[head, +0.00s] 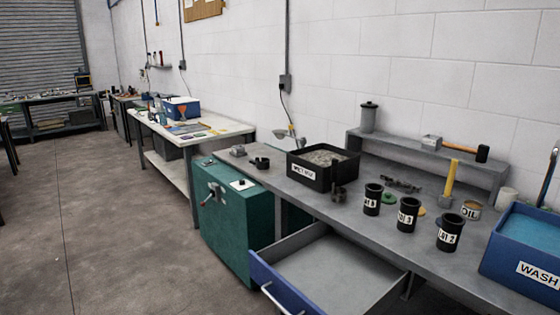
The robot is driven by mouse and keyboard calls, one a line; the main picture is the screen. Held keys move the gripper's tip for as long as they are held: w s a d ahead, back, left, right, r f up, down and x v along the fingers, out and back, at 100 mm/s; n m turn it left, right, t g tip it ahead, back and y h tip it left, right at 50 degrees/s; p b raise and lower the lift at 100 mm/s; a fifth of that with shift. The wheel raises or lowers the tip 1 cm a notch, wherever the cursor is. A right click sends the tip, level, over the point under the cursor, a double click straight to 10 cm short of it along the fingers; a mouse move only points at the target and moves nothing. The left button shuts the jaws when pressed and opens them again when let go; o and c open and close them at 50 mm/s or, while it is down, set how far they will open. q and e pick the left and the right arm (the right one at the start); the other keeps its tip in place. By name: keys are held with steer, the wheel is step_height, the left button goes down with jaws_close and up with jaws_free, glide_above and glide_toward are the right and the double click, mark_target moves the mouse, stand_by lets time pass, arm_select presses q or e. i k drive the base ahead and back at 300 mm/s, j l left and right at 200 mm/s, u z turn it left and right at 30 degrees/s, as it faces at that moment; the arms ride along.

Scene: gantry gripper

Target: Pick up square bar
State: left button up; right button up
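I cannot surely tell which thing is the square bar. A yellow upright bar (449,182) stands on the grey workbench (300,199), behind the black cups and left of the oil tin; its cross-section is too small to tell. Several small dark metal parts (402,185) lie behind the cups, too small to make out. A black bin with a white label (322,183) stands at the back of the bench and holds grey material. Neither of my grippers shows in the head view.
Three black labelled cups (408,214) stand near the bench's front. An open, empty drawer (325,268) juts out below the edge. A blue wash tub (522,283) is at right, an oil tin (471,209) beside it. A hammer (455,147) lies on the raised shelf. Floor at left is clear.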

mark_target(386, 177)
steer(key=i+l+z, duration=0.45)
steer(key=i, duration=0.25)
steer(key=i+z, duration=0.25)
steer(key=i+l, duration=0.05)
steer(key=i, duration=0.05)
